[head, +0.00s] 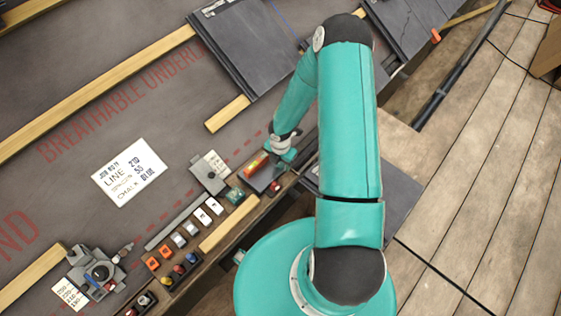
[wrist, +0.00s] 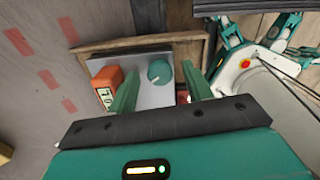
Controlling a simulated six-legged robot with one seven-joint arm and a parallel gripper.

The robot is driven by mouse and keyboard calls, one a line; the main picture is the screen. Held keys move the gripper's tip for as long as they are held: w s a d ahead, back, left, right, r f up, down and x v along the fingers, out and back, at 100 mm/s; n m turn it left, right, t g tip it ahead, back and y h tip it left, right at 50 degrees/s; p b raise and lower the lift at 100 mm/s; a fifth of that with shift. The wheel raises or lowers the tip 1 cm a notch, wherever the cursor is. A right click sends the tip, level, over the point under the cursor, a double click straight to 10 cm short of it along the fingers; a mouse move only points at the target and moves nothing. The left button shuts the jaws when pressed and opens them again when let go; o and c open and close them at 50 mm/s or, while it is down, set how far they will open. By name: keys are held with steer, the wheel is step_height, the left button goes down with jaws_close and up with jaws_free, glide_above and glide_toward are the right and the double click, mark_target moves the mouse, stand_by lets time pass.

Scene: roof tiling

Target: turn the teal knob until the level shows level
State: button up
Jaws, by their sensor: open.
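The teal knob (wrist: 159,72) stands on a grey plate (wrist: 152,98) in the wrist view. My gripper (wrist: 160,76) is open, with one finger to each side of the knob and a visible gap on both sides. An orange level (wrist: 106,86) sits on the plate left of the knob; its pale display carries dark marks too small to read surely. In the head view the orange-red level (head: 256,163) lies on the dark plate (head: 264,181). My gripper (head: 284,152) is just above it to the right, and I cannot make out the knob there.
A row of small coloured switches and knobs (head: 180,240) runs along the wooden edge. A grey device (head: 96,272) stands lower left. A white note (head: 129,170) lies on the underlay. Dark slates (head: 250,45) lie at the top.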

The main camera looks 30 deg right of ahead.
steer(key=c, duration=1)
steer(key=shift+o, duration=0.2)
steer(key=shift+m, duration=0.4)
